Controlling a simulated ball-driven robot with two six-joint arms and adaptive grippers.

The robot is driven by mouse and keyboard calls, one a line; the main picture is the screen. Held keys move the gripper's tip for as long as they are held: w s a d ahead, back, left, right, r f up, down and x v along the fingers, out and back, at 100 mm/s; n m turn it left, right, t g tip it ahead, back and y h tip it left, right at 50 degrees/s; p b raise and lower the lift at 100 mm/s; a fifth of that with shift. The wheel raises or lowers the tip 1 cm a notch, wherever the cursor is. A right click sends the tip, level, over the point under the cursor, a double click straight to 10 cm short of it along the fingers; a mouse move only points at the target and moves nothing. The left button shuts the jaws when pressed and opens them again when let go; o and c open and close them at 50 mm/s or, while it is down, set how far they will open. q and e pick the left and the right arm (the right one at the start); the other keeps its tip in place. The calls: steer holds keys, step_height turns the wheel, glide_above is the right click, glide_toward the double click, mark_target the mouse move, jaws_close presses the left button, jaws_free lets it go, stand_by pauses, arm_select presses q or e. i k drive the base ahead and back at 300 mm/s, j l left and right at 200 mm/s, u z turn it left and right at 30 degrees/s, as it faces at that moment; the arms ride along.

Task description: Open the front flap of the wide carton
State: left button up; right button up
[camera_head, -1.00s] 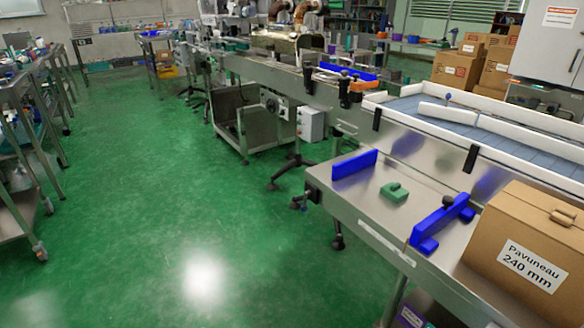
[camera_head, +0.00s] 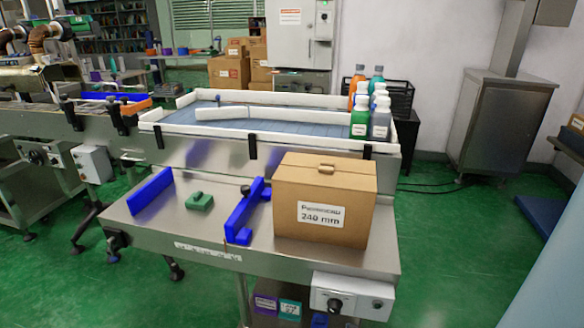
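A wide brown carton (camera_head: 352,228) labelled "Pavuneau 240 mm" stands upright on the right part of a steel table (camera_head: 185,238). Its top looks closed, with a small brown tab or handle (camera_head: 326,168) on it. The label (camera_head: 321,214) is on its front face. Neither of my grippers shows in the head view.
A blue angled bracket (camera_head: 244,212) lies just left of the carton, with a green block (camera_head: 200,201) and a blue plate (camera_head: 150,190) farther left. Behind is a white-railed conveyor (camera_head: 180,118) with several bottles (camera_head: 360,118) at its right end. Green floor is open at right.

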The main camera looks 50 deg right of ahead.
mark_target(324, 176)
steer(key=z, duration=1.85)
